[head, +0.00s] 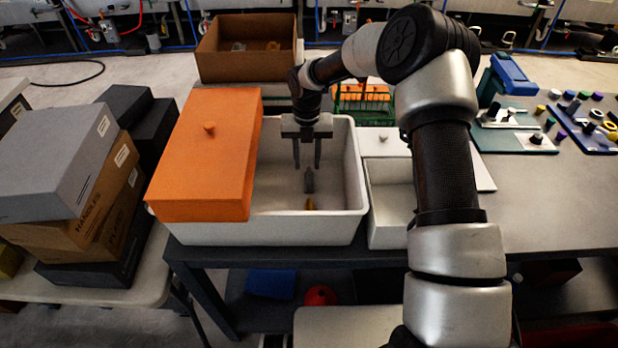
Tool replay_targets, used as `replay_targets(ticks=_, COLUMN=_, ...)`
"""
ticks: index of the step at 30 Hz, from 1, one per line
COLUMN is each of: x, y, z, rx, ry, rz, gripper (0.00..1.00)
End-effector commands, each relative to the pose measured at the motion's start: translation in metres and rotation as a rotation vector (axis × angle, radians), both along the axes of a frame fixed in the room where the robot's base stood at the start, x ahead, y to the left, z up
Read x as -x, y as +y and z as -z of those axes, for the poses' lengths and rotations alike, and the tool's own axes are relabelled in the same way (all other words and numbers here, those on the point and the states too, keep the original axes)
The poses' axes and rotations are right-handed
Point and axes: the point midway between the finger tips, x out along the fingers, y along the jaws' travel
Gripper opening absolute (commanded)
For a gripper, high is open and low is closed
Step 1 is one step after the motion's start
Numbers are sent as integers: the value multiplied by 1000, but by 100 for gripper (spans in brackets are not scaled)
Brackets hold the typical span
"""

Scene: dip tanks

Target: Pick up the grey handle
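The grey handle (309,180) lies on the floor of the large white tank (270,232), in its uncovered right part. My gripper (307,166) points down over the tank, above and close to the grey handle, with its two fingers apart and nothing seen between them. I cannot tell the exact height of the fingertips over the handle. A small yellow-orange piece (311,203) lies in the same tank, nearer the front wall. An orange lid (208,155) with a knob covers the left part of the tank.
A smaller white tank (386,207) stands to the right, partly under a white lid (385,141). A brown box (245,62) and a green rack (362,99) stand behind. Stacked boxes (60,160) are at left. Trays of small parts (515,130) are at right.

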Motion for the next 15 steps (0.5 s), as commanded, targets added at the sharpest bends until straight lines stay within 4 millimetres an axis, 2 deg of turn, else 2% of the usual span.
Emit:
replay_targets(ticks=4, x=4, y=-2, z=13, rx=0, ry=3, rz=0, gripper=33)
replay_targets(ticks=9, x=8, y=-5, z=40, rx=0, ry=3, rz=-1, gripper=33)
replay_targets(ticks=15, x=7, y=-5, z=52, rx=0, ry=0, rz=-1, gripper=33)
